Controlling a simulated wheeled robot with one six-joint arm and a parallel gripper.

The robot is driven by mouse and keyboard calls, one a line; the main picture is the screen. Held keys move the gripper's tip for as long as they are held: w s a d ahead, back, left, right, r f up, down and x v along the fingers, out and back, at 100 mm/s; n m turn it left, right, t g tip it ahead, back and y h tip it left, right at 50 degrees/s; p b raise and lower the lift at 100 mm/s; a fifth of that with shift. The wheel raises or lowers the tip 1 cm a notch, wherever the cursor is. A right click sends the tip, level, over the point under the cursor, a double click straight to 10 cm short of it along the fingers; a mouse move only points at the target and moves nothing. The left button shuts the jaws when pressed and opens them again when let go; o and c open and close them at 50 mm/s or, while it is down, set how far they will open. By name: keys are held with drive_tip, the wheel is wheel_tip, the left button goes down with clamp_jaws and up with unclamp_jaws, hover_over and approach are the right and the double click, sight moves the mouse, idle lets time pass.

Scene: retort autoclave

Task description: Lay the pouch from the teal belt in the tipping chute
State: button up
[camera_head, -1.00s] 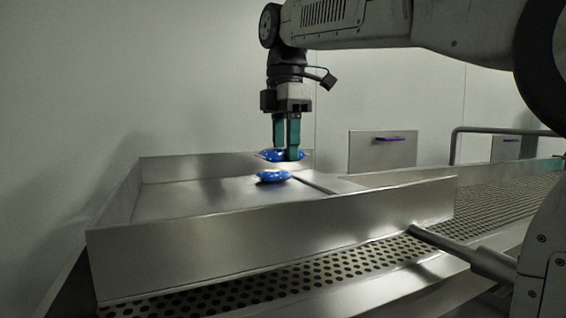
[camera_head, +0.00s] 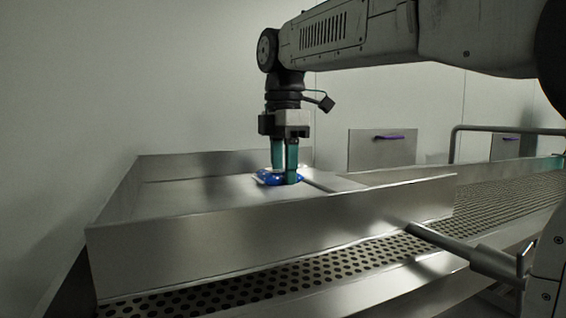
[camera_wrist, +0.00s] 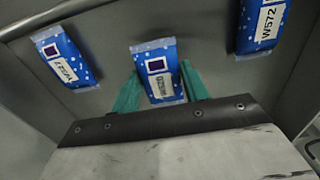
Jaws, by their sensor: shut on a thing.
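My gripper (camera_head: 284,176) is low inside the metal tipping chute (camera_head: 160,240), its teal fingers pointing down. It is shut on a blue pouch with a white label, which the wrist view shows between the fingers (camera_wrist: 158,72). In the head view, blue pouches (camera_head: 268,179) merge around the fingertips, and I cannot tell them apart. The wrist view shows another blue pouch (camera_wrist: 65,60) to the left and one marked W572 (camera_wrist: 263,25) at the upper right, both apart from the held one. I cannot tell whether the held pouch touches the chute floor.
The chute has raised walls on its near, left and back sides. A perforated metal surface (camera_head: 250,284) runs along its front and to the right. A panel with a purple handle (camera_head: 388,138) is on the back wall. The chute floor at left is bare.

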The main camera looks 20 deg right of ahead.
sight(283, 171)
drive_tip(key=o, duration=1)
wheel_tip(283, 171, up, 13)
drive_tip(key=shift+r, duration=0.1)
